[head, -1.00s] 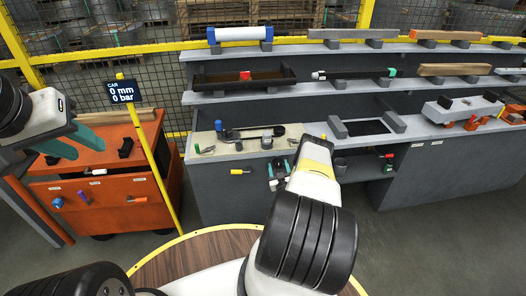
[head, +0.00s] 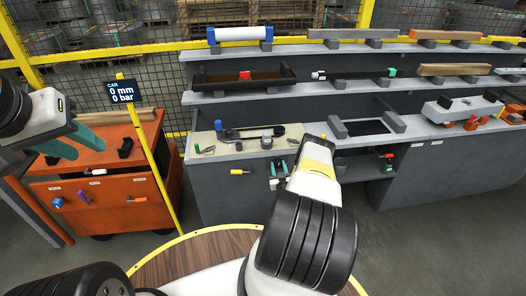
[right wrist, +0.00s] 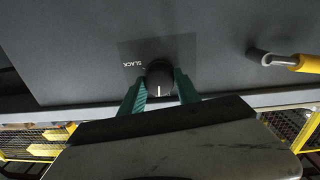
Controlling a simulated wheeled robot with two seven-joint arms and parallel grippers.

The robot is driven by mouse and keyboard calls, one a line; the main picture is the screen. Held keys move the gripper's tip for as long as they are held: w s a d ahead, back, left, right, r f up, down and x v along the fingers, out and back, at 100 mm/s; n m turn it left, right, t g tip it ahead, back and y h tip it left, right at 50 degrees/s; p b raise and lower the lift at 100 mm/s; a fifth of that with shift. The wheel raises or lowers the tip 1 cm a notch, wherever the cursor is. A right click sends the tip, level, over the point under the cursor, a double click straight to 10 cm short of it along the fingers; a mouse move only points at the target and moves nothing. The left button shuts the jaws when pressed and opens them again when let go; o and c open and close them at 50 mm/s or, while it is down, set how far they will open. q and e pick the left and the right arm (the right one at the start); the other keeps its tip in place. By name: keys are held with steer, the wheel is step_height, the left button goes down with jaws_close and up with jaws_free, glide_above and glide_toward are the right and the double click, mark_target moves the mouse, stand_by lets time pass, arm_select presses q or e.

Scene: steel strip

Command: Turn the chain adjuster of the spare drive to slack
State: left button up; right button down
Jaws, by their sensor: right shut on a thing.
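The chain adjuster is a black round knob (right wrist: 159,78) with a white pointer line, on a dark grey panel. In the right wrist view the line points to the bottom of the picture. The word SLACK (right wrist: 132,64) is printed upside down, left of the knob. My right gripper (right wrist: 160,90) has its green fingers on both sides of the knob and is shut on it. In the head view my right gripper (head: 279,171) is at the bench front. My left gripper (head: 78,143) is open and empty, above the orange cabinet at left.
A yellow-handled part (right wrist: 300,63) sticks out of the panel beside the knob; it also shows in the head view (head: 240,171). The grey bench (head: 225,195) carries tools and shelves. A yellow post with a display (head: 123,92) stands between my left gripper and the bench.

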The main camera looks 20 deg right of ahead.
steer(key=m, duration=0.6)
steer(key=shift+d, duration=0.1)
steer(key=m, duration=1)
steer(key=shift+d+m+y, duration=0.1)
steer(key=shift+m+y, duration=0.2)
steer(key=shift+y, duration=0.1)
steer(key=m, duration=0.5)
steer(key=shift+y, duration=0.3)
steer(key=shift+m, duration=0.3)
steer(key=c, duration=0.9)
jaws_free()
